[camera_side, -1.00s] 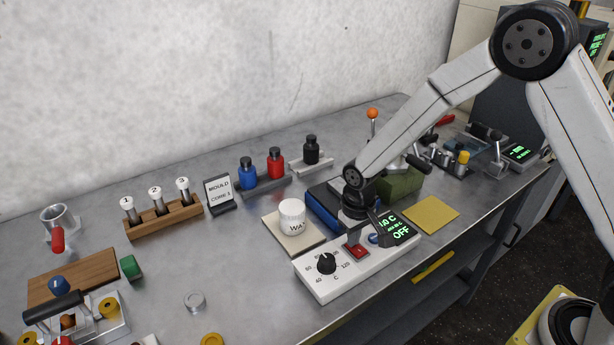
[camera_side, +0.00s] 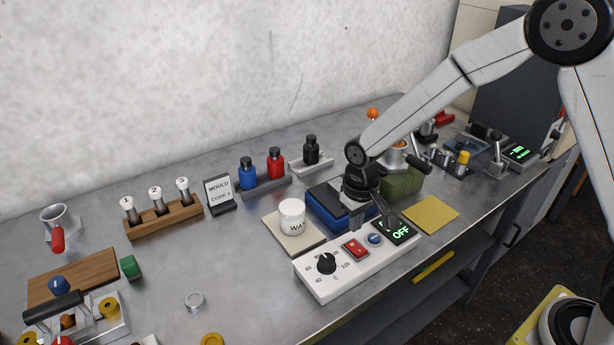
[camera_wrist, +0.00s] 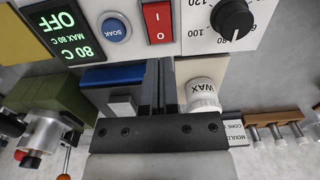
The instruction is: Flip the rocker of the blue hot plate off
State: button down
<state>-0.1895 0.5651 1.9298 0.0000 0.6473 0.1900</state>
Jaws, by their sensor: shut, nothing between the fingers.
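The blue hot plate (camera_side: 325,212) stands behind a white control panel (camera_side: 325,287); its blue edge also shows in the wrist view (camera_wrist: 112,75). The red rocker (camera_side: 356,249), marked I and O, shows uncovered in the wrist view (camera_wrist: 158,22). I cannot tell its tilt for sure. The display (camera_wrist: 62,30) reads OFF, MAX 80 C and 80 C. My gripper (camera_wrist: 160,62) is shut and empty. In the side view its fingertips (camera_side: 358,226) are above the panel's back edge, just behind the rocker and apart from it.
A black dial (camera_side: 326,264) and a blue SOAK button (camera_side: 375,239) flank the rocker. A white wax jar (camera_side: 291,216) stands left of the hot plate. A green block (camera_side: 402,183) and a yellow pad (camera_side: 431,215) are to the right.

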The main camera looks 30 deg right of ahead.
jog(key=shift+r, duration=1.1)
jog(key=shift+s+d+r, duration=0.1)
jog(key=shift+s+d, duration=0.1)
jog(key=s+d+r+t, duration=0.1)
jog(key=s+d, duration=0.2)
jog(key=s, duration=0.3)
jog(key=s+d+r+t, duration=0.1)
jog(key=s+d+r, duration=0.1)
jog(key=s+d, duration=0.2)
jog(key=s, duration=0.3)
jog(key=shift+d+t, duration=0.3)
